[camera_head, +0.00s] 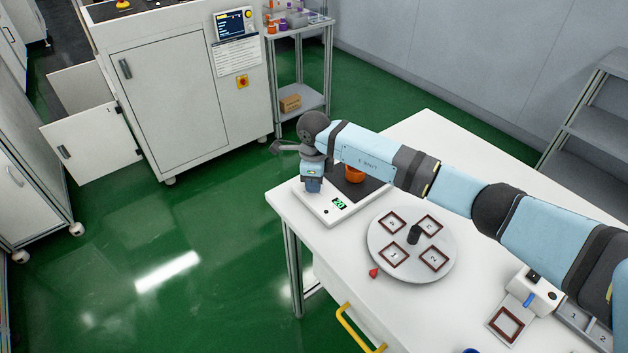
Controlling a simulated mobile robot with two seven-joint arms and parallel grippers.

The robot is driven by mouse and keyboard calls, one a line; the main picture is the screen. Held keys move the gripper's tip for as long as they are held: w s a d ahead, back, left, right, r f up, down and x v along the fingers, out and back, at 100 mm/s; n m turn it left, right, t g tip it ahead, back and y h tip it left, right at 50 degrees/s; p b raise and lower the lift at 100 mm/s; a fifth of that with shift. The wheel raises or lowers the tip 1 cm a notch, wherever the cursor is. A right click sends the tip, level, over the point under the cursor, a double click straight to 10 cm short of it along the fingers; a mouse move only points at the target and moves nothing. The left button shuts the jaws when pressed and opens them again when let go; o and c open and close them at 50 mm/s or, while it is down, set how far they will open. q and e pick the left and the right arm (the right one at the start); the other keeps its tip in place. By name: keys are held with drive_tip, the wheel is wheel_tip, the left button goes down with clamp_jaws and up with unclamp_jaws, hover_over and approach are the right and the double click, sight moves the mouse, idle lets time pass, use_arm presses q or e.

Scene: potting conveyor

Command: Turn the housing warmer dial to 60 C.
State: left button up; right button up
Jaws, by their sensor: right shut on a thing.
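The housing warmer (325,212) is a flat white unit with a dark top plate at the far left corner of the white table. Its small green display (339,203) seems to read 20, though the digits are tiny. My right gripper (313,190) points down at the warmer's front left part, left of the display. It is shut on what seems to be the dial, which the gripper hides. An orange cup-like part (354,174) stands on the dark plate, partly behind my right arm. My left gripper is not in view.
A round grey turntable (384,265) with several numbered, framed slots and a black centre knob stands right of the warmer. A red pointer (374,272) lies at its edge. A white device (535,288) is farther right. A yellow drawer handle (352,327) sticks out in front.

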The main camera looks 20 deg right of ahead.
drive_tip(key=m, duration=1)
drive_tip(key=shift+m+p, duration=0.3)
drive_tip(key=shift+p, duration=0.05)
drive_tip(key=m+p, duration=0.1)
drive_tip(key=m, duration=0.5)
drive_tip(key=shift+r, duration=0.1)
drive_tip(key=m+p, duration=0.2)
drive_tip(key=m, duration=0.3)
drive_tip(key=m+p, duration=0.1)
drive_tip(key=m, duration=0.1)
drive_tip(key=shift+m, duration=0.3)
drive_tip(key=m+p, duration=0.2)
drive_tip(key=m, duration=0.2)
drive_tip(key=shift+m, duration=0.3)
drive_tip(key=m+p, duration=0.3)
drive_tip(key=m, duration=0.2)
drive_tip(key=shift+m, duration=0.3)
drive_tip(key=o, duration=0.9)
